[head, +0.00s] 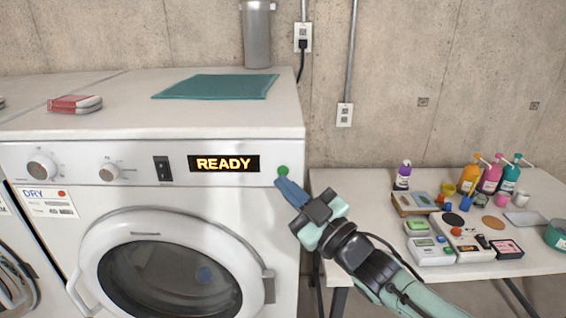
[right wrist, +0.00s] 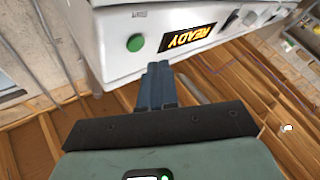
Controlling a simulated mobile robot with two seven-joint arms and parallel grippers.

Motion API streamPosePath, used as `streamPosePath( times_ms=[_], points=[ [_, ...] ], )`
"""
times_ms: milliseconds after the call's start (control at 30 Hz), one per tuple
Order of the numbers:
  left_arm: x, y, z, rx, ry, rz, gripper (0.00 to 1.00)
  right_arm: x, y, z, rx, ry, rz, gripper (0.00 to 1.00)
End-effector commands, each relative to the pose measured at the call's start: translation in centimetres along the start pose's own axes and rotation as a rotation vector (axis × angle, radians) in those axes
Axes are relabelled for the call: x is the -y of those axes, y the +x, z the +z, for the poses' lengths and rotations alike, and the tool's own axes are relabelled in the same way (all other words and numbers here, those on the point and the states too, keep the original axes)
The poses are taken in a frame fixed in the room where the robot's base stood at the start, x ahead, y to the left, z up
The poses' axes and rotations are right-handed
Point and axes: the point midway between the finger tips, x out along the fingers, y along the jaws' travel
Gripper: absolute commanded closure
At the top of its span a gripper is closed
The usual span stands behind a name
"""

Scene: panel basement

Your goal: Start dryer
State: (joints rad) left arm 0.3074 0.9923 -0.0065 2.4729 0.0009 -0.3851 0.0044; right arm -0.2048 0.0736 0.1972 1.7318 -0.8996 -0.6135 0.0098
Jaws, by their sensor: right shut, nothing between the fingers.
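The white dryer (head: 280,230) stands at the left in the head view, its round door (head: 110,228) closed. Its display (head: 224,163) glows READY. The green button (head: 283,170) is at the right end of the panel; it also shows in the right wrist view (right wrist: 135,43). My right gripper (head: 283,184) is shut and empty, its blue fingertips just below the button in the head view. In the right wrist view the fingertips (right wrist: 158,68) are near the panel's lower edge, apart from the button in the picture. My left gripper is not in view.
A white table (head: 385,262) with bottles and small devices stands right of the dryer. A teal cloth (head: 216,87) and a red-and-white folded item (head: 75,104) lie on the dryer top. Two knobs and a black switch (head: 162,169) are on the panel.

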Motion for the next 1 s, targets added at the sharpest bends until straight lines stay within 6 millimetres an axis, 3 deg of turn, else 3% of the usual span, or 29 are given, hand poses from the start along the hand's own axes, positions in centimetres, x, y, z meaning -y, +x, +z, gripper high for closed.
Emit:
streamPosePath(
  times_ms=[233,1000],
  points=[
    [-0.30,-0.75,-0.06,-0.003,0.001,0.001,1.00,-0.66,0.90,0.65,-0.001,-0.001,0.000,1.00],
    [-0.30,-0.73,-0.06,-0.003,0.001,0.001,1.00,-0.64,0.90,0.73,0.000,-0.001,0.000,1.00]
  ],
)
